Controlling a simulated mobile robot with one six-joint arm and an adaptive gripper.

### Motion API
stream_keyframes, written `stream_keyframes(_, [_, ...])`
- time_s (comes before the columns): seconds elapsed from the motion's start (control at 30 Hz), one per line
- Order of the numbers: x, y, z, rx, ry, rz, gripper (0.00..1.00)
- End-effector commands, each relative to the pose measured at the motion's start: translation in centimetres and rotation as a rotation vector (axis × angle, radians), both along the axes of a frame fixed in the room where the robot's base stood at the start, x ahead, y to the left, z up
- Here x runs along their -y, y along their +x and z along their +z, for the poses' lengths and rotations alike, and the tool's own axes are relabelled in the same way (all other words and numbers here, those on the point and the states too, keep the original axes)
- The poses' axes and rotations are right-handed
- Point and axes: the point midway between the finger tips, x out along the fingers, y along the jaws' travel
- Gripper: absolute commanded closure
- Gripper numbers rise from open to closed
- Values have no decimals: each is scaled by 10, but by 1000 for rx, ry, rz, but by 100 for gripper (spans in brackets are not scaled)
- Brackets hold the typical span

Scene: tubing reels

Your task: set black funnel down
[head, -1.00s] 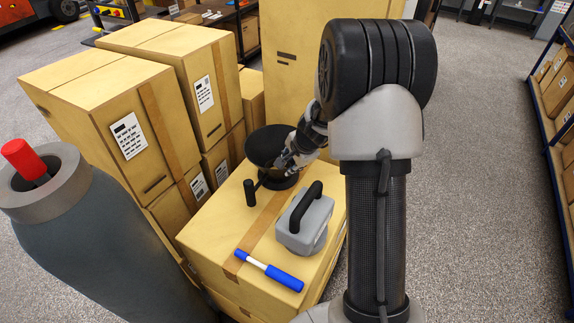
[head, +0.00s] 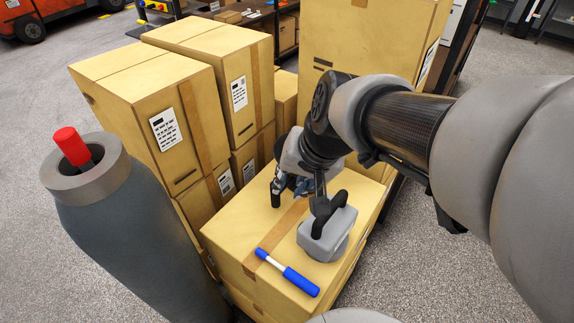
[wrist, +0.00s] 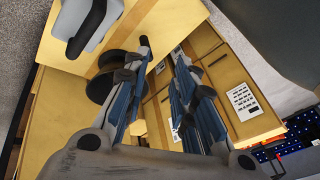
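The black funnel (wrist: 100,88) shows in part in the wrist view, as dark round shapes behind the left finger and a dark knob-like end beyond the fingertips. It looks to be at the top of the carton (head: 237,232). In the head view a short black upright piece (head: 275,196), likely its handle, stands by my gripper (head: 290,184); my arm hides the rest. My gripper also shows in the wrist view (wrist: 160,62), with its fingers apart and no object visible between them. Whether a finger touches the funnel cannot be told.
A grey block with a black handle (head: 326,236) stands on the same carton, close to my wrist. A blue-and-white tool (head: 287,272) lies near the front edge. Tall cartons (head: 150,115) stand behind and left; another carton (head: 385,35) stands at the back.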

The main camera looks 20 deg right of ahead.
Motion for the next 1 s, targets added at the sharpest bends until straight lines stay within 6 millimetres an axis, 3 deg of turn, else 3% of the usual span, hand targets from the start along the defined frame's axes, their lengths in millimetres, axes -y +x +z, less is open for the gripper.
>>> stream_keyframes(0.1, [-14,-52,13,15,-112,178,75])
stream_keyframes(0.2, [-15,-87,16,18,-195,291,75])
stream_keyframes(0.37, [-12,-120,14,18,-285,398,75])
stream_keyframes(0.53, [-10,-129,13,15,-314,429,75])
stream_keyframes(1.0, [-10,-129,13,16,-312,427,75])
